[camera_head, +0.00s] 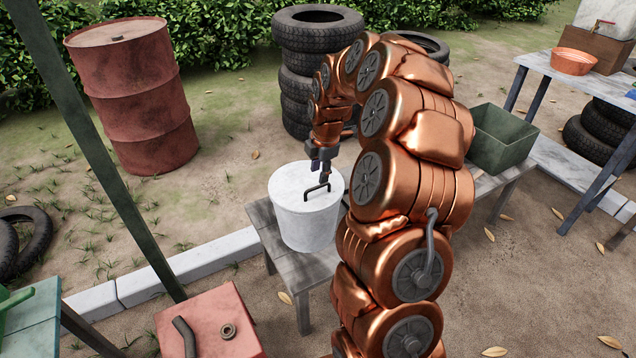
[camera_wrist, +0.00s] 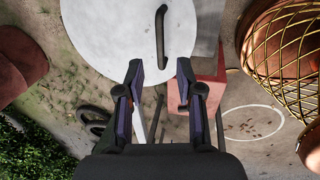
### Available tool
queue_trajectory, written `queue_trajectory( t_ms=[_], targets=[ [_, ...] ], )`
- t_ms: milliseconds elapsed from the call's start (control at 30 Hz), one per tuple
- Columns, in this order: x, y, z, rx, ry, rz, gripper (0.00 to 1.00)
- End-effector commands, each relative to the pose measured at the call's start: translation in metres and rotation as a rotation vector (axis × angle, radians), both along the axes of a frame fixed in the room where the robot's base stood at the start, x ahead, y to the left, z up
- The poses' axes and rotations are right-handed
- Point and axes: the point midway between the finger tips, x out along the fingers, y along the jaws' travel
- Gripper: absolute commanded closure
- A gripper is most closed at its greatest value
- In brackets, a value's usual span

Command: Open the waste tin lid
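The waste tin (camera_head: 305,222) is a white round tin standing on a low grey bench. Its lid (camera_head: 290,184) is on top, flat, with a dark bar handle (camera_head: 317,189). In the wrist view the white lid (camera_wrist: 105,40) fills the upper middle, and the handle (camera_wrist: 161,36) runs up and down above the fingertips. My gripper (camera_head: 322,172) is just above the lid, close to the handle. In the wrist view my gripper (camera_wrist: 160,82) has its two fingers apart with nothing between them. The handle lies just beyond the fingertips; I cannot tell whether they touch it.
The grey bench (camera_head: 308,275) carries the tin, and a green bin (camera_head: 503,138) stands to the right. A red box (camera_head: 210,322) is at the front left. A red drum (camera_head: 135,95) and stacked tyres (camera_head: 315,30) stand behind. My copper arm covers much of the middle.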

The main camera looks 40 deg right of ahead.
Motion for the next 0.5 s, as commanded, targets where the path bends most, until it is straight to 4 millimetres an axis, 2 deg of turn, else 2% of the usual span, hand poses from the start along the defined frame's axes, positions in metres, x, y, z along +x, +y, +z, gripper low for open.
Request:
queue_trajectory(
  t_ms=[300,500],
  targets=[
    [0.007,0.000,-0.045,0.003,0.006,-0.001,0.64],
    [0.009,0.000,-0.054,0.003,0.004,-0.001,0.64]
  ],
)
